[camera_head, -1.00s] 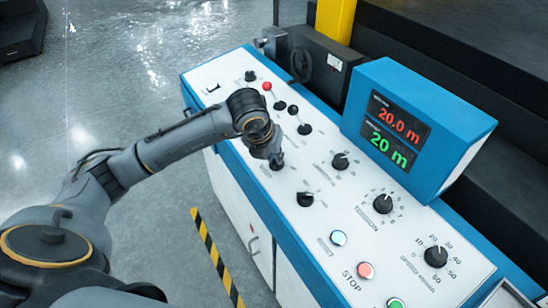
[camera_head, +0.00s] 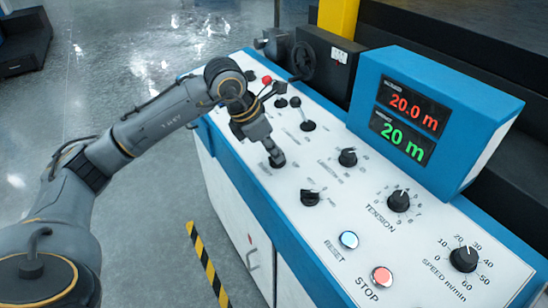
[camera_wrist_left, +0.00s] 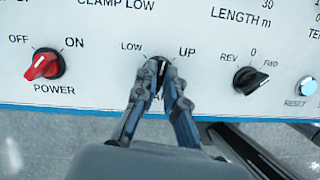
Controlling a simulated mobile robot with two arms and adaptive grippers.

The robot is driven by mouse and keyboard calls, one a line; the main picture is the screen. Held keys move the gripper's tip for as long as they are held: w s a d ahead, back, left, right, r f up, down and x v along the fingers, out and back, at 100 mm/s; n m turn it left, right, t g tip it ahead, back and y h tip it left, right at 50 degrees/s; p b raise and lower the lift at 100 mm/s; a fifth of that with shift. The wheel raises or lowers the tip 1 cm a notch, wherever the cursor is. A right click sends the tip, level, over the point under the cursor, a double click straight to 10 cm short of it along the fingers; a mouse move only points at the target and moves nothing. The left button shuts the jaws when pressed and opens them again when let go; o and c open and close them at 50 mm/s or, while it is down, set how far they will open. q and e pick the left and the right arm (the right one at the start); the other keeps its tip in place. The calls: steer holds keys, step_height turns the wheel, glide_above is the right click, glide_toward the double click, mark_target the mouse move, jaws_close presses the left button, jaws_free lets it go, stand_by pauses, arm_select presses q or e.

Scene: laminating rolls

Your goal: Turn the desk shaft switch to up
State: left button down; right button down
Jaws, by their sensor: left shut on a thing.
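The switch knob (camera_wrist_left: 160,64) between the LOW and UP labels is black and sits at the middle of the left wrist view. My left gripper (camera_wrist_left: 161,82) is shut on it, with one finger on each side. The fingers hide most of the knob, so I cannot tell exactly which way it points. In the head view my left gripper (camera_head: 275,159) reaches down onto the white panel (camera_head: 335,222) near its front edge. My right gripper is not in view.
A red POWER knob (camera_wrist_left: 44,64) is to the left of the gripped knob, and a black REV/FWD knob (camera_wrist_left: 250,80) to the right. A blue display box (camera_head: 430,120), a TENSION knob (camera_head: 398,201) and a STOP button (camera_head: 382,277) lie farther right.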

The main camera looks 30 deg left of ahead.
arm_select(q)
steer(key=m, duration=0.1)
steer(key=m+b, duration=0.1)
steer(key=m, duration=0.1)
steer(key=shift+f+m+g+h, duration=0.25)
steer(key=shift+m+g+h, duration=0.05)
steer(key=shift+m+g, duration=0.1)
steer(key=shift+m+g+b, duration=0.4)
steer(key=shift+m+b, duration=0.1)
steer(key=shift+m, duration=1.3)
steer(key=c, duration=1.4)
jaws_free()
steer(key=shift+s, duration=0.1)
steer(key=shift+r, duration=0.1)
steer(key=shift+r, duration=0.1)
steer(key=v, duration=1.1)
steer(key=shift+a+r, duration=0.35)
steer(key=shift+f, duration=0.1)
